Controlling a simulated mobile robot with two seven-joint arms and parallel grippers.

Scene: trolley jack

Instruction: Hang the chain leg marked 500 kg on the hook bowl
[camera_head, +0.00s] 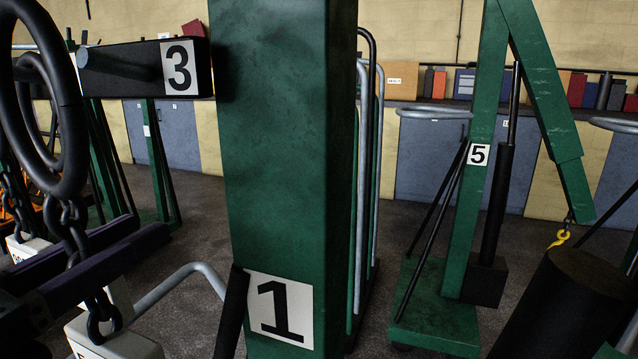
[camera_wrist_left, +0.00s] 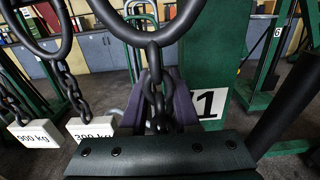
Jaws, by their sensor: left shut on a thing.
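My left gripper (camera_head: 85,268) is shut on a dark chain leg (camera_head: 72,225) at the lower left. Its purple fingers also show around the chain in the left wrist view (camera_wrist_left: 158,112). A large dark ring (camera_head: 78,130) tops this chain. A white block (camera_head: 118,345) hangs below the fingers; its marking is cut off and I cannot read it. A small yellow hook (camera_head: 562,238) hangs from the green crane arm marked 5 (camera_head: 540,90). My right gripper is not in view.
A thick green post marked 1 (camera_head: 275,200) stands close on the gripper's right. A black beam marked 3 (camera_head: 140,68) with a grey peg is at the upper left. A large black cylinder (camera_head: 575,305) stands in front, below the hook. Cabinets line the back wall.

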